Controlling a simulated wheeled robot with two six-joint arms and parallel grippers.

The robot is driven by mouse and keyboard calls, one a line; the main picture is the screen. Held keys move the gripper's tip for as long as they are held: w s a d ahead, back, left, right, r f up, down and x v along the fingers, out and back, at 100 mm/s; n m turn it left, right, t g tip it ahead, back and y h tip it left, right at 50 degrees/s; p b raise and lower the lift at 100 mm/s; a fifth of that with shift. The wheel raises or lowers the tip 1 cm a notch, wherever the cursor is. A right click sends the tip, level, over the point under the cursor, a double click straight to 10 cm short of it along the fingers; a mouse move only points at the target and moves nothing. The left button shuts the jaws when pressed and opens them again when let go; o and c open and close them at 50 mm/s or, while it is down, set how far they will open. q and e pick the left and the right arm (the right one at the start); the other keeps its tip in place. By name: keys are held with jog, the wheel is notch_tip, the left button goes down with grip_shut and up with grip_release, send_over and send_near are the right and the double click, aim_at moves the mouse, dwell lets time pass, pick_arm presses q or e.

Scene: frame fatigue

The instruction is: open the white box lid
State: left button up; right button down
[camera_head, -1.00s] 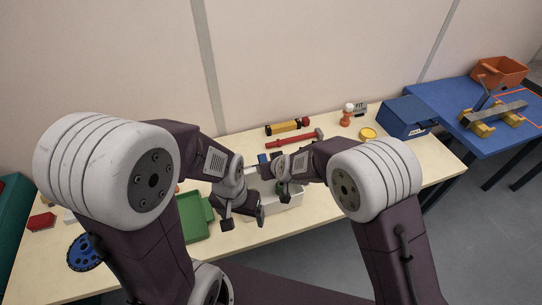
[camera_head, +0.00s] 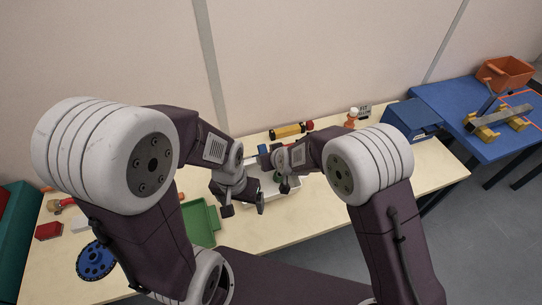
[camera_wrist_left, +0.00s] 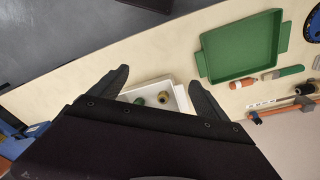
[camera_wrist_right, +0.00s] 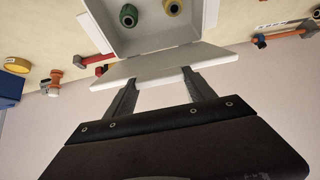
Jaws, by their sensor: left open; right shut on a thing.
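The white box (camera_head: 288,190) stands on the table, partly hidden by my grippers in the head view. It shows between my left fingers in the left wrist view (camera_wrist_left: 181,96). A green spool (camera_wrist_right: 128,15) and a yellow spool (camera_wrist_right: 173,7) lie inside. The white lid (camera_wrist_right: 155,66) is raised, tilted along one box edge, with the inside exposed. My right gripper (camera_wrist_right: 162,90) is shut on the lid's outer edge; it is partly hidden in the head view. My left gripper (camera_head: 245,205) is open and empty at the box's near left side (camera_wrist_left: 157,90).
A green tray (camera_head: 200,225) lies left of the box. A yellow-black tool (camera_head: 290,130) lies behind it. A blue box (camera_head: 411,119) stands at the table's right. A blue notched disc (camera_head: 96,260) lies front left. The table between tray and disc is mostly hidden by my left arm.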

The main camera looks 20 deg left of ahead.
pick_arm(q)
jog(key=shift+w+a, duration=0.1)
jog(key=shift+w, duration=0.1)
dwell(0.4)
jog(key=shift+w+f, duration=0.1)
jog(key=shift+c, duration=0.3)
